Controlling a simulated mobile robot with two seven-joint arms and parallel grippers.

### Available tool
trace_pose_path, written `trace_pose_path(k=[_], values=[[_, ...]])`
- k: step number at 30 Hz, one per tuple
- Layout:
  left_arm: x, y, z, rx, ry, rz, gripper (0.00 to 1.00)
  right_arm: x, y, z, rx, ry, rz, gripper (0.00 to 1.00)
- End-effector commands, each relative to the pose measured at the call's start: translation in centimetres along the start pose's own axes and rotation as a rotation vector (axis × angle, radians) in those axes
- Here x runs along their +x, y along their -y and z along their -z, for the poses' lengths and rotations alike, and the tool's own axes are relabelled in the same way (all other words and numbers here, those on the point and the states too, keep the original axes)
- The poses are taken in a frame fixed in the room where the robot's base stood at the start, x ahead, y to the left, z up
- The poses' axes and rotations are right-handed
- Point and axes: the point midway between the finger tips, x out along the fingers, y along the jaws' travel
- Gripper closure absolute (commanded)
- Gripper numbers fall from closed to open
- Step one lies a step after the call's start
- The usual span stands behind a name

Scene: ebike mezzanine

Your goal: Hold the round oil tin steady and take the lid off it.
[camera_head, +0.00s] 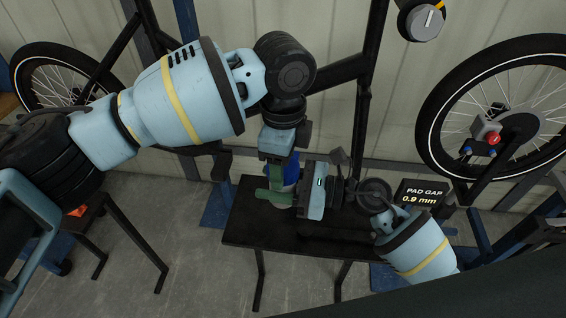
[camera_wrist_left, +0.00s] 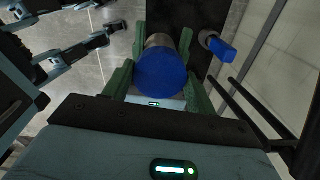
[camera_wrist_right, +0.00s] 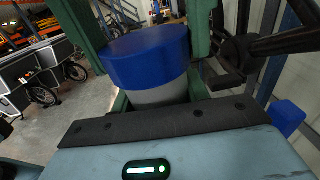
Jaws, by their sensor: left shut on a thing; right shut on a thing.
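The round oil tin has a grey body and a blue lid (camera_head: 291,172). The tin stands upright on the dark table. In the right wrist view the grey body (camera_wrist_right: 160,95) shows below the lid (camera_wrist_right: 146,55). My left gripper (camera_head: 280,178) comes down from above with its green fingers on either side of the lid, shut on it. My right gripper (camera_head: 277,198) reaches in from the right, low, and is shut on the tin body. The left wrist view looks down on the lid (camera_wrist_left: 162,72). The lid still looks seated on the body.
The dark table (camera_head: 245,225) is narrow, with bare surface around the tin. A display (camera_head: 420,196) reads PAD GAP 0.9 mm. A bicycle wheel (camera_head: 425,120) and dark frame tubes stand behind.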

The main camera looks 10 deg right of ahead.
Motion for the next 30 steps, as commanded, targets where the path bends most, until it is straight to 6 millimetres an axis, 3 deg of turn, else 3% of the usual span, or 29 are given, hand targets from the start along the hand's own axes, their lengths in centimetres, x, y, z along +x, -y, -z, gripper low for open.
trace_pose_path(k=[23,30], values=[[-1.4,0.0,0.0,0.000,0.000,0.001,0.71,0.0,0.0,-0.1,-0.001,0.001,0.000,1.00],[-3.5,0.0,0.0,0.000,0.000,0.003,0.71,0.0,0.0,-0.1,-0.001,0.001,0.000,1.00]])
